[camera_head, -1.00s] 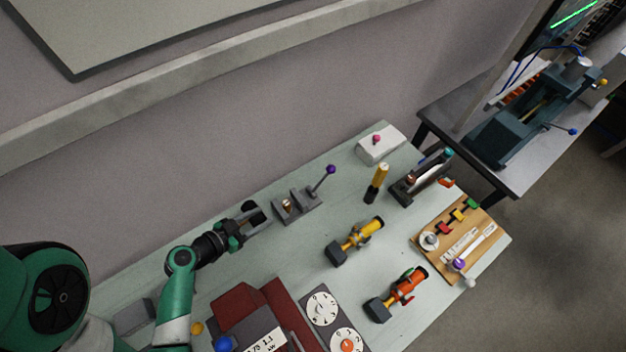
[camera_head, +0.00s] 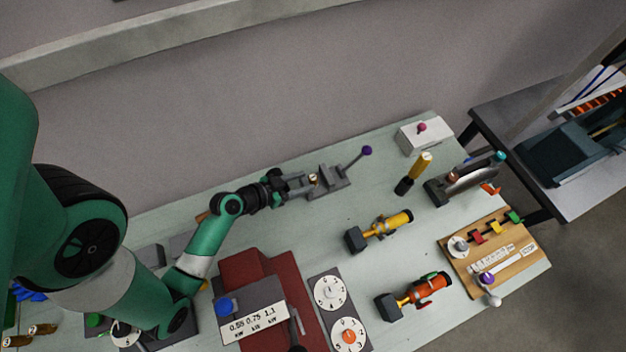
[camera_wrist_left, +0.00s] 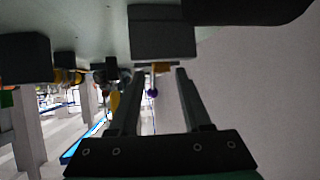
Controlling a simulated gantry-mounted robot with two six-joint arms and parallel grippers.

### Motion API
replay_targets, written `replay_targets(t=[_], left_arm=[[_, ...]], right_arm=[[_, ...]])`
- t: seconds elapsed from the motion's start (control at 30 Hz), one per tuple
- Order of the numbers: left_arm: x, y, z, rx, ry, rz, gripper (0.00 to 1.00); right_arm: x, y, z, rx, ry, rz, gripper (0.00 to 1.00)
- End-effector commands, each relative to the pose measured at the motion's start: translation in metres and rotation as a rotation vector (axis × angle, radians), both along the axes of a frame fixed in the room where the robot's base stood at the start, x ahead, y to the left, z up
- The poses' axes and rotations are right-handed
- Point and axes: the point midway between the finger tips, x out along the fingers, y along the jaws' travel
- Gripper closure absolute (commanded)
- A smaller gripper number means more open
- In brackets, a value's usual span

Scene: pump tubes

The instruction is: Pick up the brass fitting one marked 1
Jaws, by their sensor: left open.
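A small brass-coloured fitting (camera_head: 313,178) sits at the near end of a grey fixture (camera_head: 331,184) that has a purple-knobbed lever (camera_head: 366,151). Its marking is too small to read. My left gripper (camera_head: 307,184) is at this fitting, with its open fingers reaching to it and partly hiding it. In the left wrist view the two fingers (camera_wrist_left: 158,75) are apart, and a small tan-brass piece (camera_wrist_left: 161,67) shows between their tips beside a dark block (camera_wrist_left: 163,35). I cannot tell whether the fingers touch it. My right gripper is not in view.
Two brass-coloured pieces (camera_head: 42,329) lie at the lower left. A yellow valve (camera_head: 385,227), an orange valve (camera_head: 420,291) and a wooden board (camera_head: 515,262) are to the right.

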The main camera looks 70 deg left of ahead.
Motion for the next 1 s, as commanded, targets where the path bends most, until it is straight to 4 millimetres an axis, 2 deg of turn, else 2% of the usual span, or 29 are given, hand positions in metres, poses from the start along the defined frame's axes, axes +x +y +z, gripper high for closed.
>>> replay_targets(t=[0.2, 0.3, 0.5, 0.77, 1.0], left_arm=[[0.033, 0.01, -0.016, 0.002, -0.002, -0.004, 0.52], [0.039, 0.011, -0.019, 0.001, -0.001, -0.003, 0.52], [0.039, 0.012, -0.019, 0.001, -0.001, 0.0, 0.52], [0.039, 0.012, -0.019, 0.001, -0.001, 0.0, 0.98], [0.039, 0.012, -0.019, 0.001, -0.002, 0.0, 1.0]], right_arm=[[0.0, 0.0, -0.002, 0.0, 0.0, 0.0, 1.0], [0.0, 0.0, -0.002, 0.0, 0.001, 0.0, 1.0], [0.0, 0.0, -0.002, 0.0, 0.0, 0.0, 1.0], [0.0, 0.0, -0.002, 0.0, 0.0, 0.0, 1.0], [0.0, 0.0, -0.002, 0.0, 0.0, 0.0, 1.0]])
